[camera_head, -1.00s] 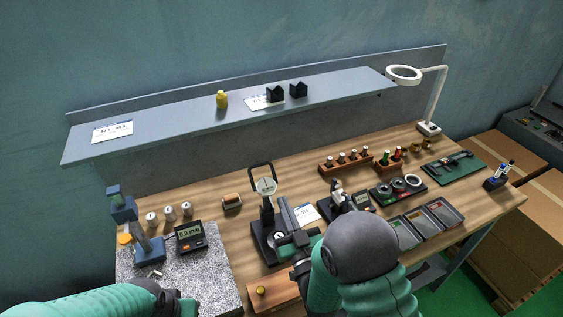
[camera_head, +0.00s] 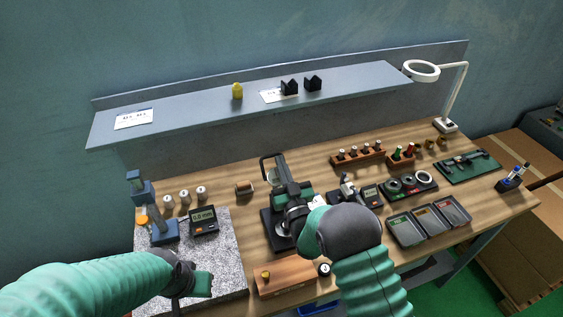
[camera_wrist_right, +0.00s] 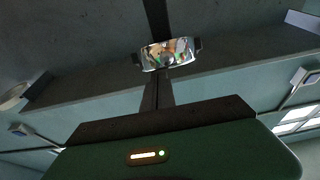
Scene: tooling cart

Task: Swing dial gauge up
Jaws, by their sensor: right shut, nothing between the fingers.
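The dial gauge (camera_head: 271,178) stands near the middle of the bench, on a stand with a black base (camera_head: 269,238). Its thin black frame is upright. The pale round dial is mostly hidden behind my right gripper (camera_head: 277,157). That gripper reaches up from the front right, shut and empty, with its fingertips beside the frame; I cannot tell whether they touch. In the right wrist view its dark fingers point up, with a small shiny, mirror-like piece (camera_wrist_right: 166,54) in front of them. My left gripper (camera_head: 186,287) is over the front of the granite plate; its jaws are unclear.
The speckled granite plate (camera_head: 226,258) carries a blue stand (camera_head: 163,231) and a digital readout (camera_head: 204,220). A wooden block (camera_head: 287,277) lies in front of the gauge. Grey bins (camera_head: 405,229) are to the right. A shelf (camera_head: 205,107) overhangs the back.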

